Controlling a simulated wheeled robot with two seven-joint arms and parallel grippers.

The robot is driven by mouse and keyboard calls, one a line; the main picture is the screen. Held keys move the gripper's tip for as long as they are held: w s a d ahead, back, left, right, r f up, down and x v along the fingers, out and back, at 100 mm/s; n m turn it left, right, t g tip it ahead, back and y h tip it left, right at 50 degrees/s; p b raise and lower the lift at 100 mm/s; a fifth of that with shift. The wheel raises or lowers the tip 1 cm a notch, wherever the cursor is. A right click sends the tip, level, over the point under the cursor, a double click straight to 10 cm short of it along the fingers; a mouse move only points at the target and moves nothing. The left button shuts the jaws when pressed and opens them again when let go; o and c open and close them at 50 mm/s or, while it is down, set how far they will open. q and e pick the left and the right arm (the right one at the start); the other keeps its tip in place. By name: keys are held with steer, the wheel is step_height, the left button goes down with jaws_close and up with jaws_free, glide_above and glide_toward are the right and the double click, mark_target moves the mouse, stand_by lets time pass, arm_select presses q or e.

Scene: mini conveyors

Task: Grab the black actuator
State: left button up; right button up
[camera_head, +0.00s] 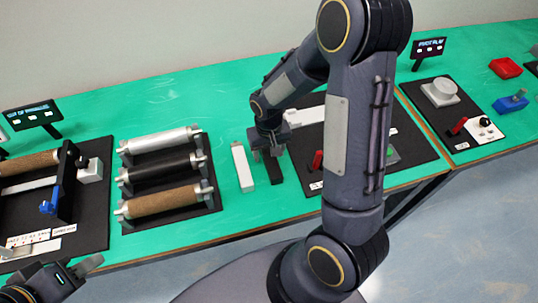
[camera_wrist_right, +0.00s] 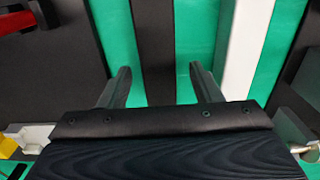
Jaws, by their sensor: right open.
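The black actuator (camera_head: 273,170) is a dark bar lying on the green table, to the right of a white bar (camera_head: 242,167). My right gripper (camera_head: 268,151) is over the far part of the black actuator and hides it there. In the right wrist view the black actuator (camera_wrist_right: 154,45) runs between the two open fingers of my right gripper (camera_wrist_right: 161,80), with green showing on both sides of it. The white bar (camera_wrist_right: 246,50) lies outside the right finger. My left gripper (camera_head: 72,272) is at the lower left, in front of the table and away from the bars.
A black board with several rollers (camera_head: 165,170) lies left of the bars. A black board with a red handle (camera_head: 317,161) lies close on the right, partly behind my right arm. A conveyor station (camera_head: 75,185) stands at the left. Red (camera_head: 506,68) and blue (camera_head: 511,103) bins are far right.

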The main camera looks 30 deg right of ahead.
steer(key=shift+f, duration=0.85)
steer(key=shift+c, duration=0.5)
jaws_close()
steer(key=shift+r, duration=0.1)
